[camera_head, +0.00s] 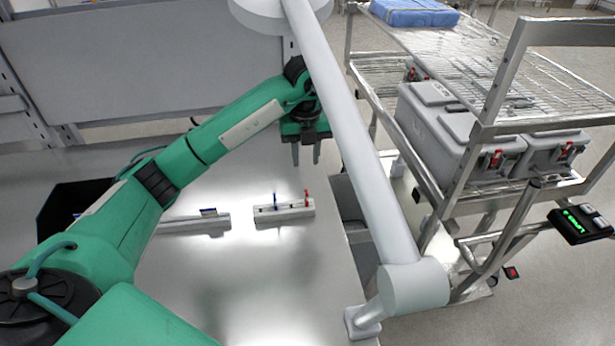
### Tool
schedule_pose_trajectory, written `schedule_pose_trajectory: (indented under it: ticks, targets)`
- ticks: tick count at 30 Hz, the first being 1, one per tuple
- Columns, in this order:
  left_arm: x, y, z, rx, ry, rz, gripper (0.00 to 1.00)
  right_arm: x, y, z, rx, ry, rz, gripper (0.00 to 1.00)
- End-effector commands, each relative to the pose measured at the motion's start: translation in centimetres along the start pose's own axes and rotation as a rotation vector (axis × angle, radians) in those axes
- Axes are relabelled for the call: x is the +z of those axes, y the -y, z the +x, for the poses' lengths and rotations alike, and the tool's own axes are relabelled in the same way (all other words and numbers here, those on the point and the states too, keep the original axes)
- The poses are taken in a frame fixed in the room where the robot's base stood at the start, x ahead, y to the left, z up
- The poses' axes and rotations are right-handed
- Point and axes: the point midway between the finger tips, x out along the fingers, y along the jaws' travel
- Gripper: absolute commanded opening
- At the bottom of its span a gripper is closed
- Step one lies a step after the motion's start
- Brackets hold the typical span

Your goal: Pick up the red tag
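The red tag (306,196) stands upright at the right end of a small pale holder (285,210) on the grey table. A blue tag (275,200) stands in the same holder, left of the red one. My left gripper (305,158) comes in on the green arm and points down, above and behind the holder. Its two fingers are apart with nothing between them, and it does not touch the red tag. My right gripper is not in view.
A second pale holder (195,222) with a blue piece lies to the left, beside a black bin (68,205). A thick white pole (350,130) slants past the table's right edge. A metal cart (480,125) carrying grey cases (440,135) stands at the right.

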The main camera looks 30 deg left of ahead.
Motion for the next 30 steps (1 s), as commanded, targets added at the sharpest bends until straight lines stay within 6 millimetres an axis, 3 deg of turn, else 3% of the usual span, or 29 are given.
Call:
schedule_pose_trajectory:
  ticks: [5,12,18,23,30]
  targets:
    - [-0.1,0.0,0.8,0.001,-0.002,0.001,0.33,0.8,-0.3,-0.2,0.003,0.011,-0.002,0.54]
    - [-0.1,0.0,4.6,0.004,-0.005,0.0,0.33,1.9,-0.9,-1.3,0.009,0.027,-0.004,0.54]
    - [0.0,0.0,7.7,0.001,-0.002,-0.001,0.33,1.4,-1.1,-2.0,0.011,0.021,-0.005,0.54]
    - [0.0,0.0,8.7,0.001,-0.002,0.001,0.33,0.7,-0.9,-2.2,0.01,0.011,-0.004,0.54]
    - [0.0,0.1,11.1,0.002,-0.004,0.0,0.33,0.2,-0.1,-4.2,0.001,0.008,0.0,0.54]
